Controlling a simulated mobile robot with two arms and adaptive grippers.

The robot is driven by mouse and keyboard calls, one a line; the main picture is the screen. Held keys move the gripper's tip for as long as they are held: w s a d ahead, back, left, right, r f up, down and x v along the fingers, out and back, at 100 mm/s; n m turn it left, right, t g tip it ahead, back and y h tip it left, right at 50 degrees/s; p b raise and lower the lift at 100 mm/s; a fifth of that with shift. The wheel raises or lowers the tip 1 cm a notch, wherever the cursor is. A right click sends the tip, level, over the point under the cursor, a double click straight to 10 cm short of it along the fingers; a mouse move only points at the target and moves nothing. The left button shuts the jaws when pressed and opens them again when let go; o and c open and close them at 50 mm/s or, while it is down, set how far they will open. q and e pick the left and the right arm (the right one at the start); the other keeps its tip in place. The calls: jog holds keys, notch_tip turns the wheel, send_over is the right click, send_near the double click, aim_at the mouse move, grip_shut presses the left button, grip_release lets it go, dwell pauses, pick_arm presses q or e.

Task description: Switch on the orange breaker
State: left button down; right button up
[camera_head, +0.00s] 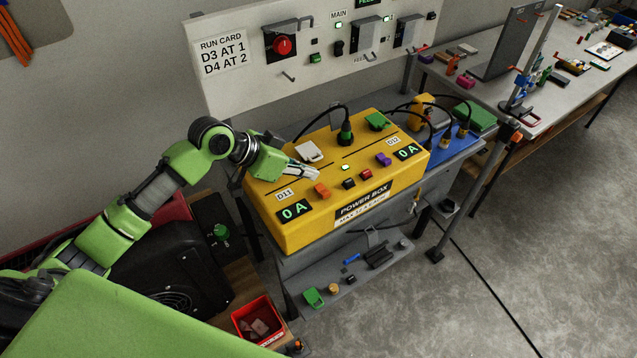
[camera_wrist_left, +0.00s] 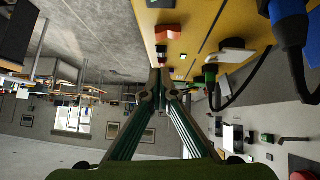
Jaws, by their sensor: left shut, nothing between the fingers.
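The orange breaker (camera_head: 322,190) is a small orange rocker on top of the yellow power box (camera_head: 278,231), just right of the D11 label. My left gripper (camera_head: 317,175) is shut and empty, reaching over the box from the left. Its tips are close to the far side of the orange breaker; I cannot tell whether they touch it. The shut fingertips also show in the left wrist view (camera_wrist_left: 159,74). Two displays (camera_head: 294,210) on the box read 0 A. My right gripper is not in view.
A black switch (camera_head: 348,183), a red switch (camera_head: 365,174) and a purple switch (camera_head: 383,159) stand right of the breaker. The wall panel (camera_head: 235,85) rises beyond.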

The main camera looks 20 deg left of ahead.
aim_at(329, 191)
pick_arm(q)
jog(key=p+x, duration=0.1)
jog(key=x, duration=0.2)
jog(key=shift+w+d+f, duration=0.1)
jog(key=shift+w+d, duration=0.1)
jog(key=shift+d, duration=0.05)
notch_tip(329, 191, down, 3)
jog(key=shift+s+r+p, duration=0.1)
jog(key=shift+r+p, duration=0.05)
jog(key=shift+p, duration=0.25)
jog(key=shift+s+f, duration=0.1)
jog(key=shift+f, duration=0.65)
jog(key=shift+d, duration=0.1)
jog(key=shift+f, duration=0.1)
